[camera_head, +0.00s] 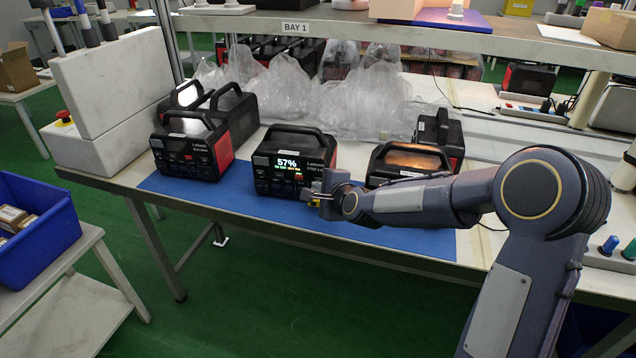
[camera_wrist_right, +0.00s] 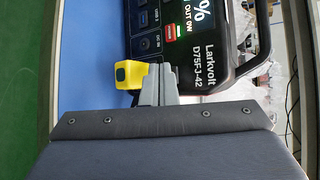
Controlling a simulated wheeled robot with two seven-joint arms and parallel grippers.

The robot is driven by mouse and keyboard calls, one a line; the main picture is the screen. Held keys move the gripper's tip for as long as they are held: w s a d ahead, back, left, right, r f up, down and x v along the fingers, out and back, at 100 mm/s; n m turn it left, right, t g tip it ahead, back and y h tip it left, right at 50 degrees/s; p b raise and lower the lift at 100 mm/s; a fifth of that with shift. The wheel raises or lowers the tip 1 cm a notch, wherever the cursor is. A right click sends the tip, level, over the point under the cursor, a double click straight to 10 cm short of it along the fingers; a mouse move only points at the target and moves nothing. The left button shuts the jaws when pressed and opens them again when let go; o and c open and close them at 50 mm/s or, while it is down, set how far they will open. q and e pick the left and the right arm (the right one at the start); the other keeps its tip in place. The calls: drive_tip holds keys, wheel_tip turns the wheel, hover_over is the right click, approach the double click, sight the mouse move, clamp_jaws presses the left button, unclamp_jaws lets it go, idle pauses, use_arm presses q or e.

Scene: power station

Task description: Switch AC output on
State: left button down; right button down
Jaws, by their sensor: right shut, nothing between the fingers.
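The middle power station (camera_head: 262,178) is black with red sides and stands on the blue mat (camera_head: 225,194). Its lit screen (camera_head: 288,163) reads 57%. It also shows in the right wrist view (camera_wrist_right: 200,62), turned sideways, with "OUT 0W" and the name Larkvolt on its face. A small lit red and green button shows by its screen. My right gripper (camera_head: 320,194) is at the lower right of its front; its shut, empty fingers (camera_wrist_right: 158,80) are close to the face, contact unclear. The AC output switch cannot be made out. My left gripper is not in view.
A yellow block (camera_wrist_right: 130,74) sits beside my fingertips. Other power stations stand left (camera_head: 190,150) and right (camera_head: 408,160) on the mat. Clear plastic bags (camera_head: 290,90) lie behind. A shelf (camera_head: 400,38) runs overhead. A blue bin (camera_head: 40,225) stands at far left.

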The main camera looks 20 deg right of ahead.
drive_tip(key=shift+w+d, duration=0.15)
drive_tip(key=shift+w, duration=0.15)
idle(0.6)
drive_tip(key=shift+b, duration=0.3)
drive_tip(key=shift+s+a, duration=0.4)
drive_tip(key=shift+s, duration=0.3)
drive_tip(key=shift+s, duration=0.1)
drive_tip(key=s+a, duration=0.2)
drive_tip(key=s, duration=0.1)
drive_tip(key=s+a, duration=0.1)
drive_tip(key=s, duration=0.1)
idle(0.4)
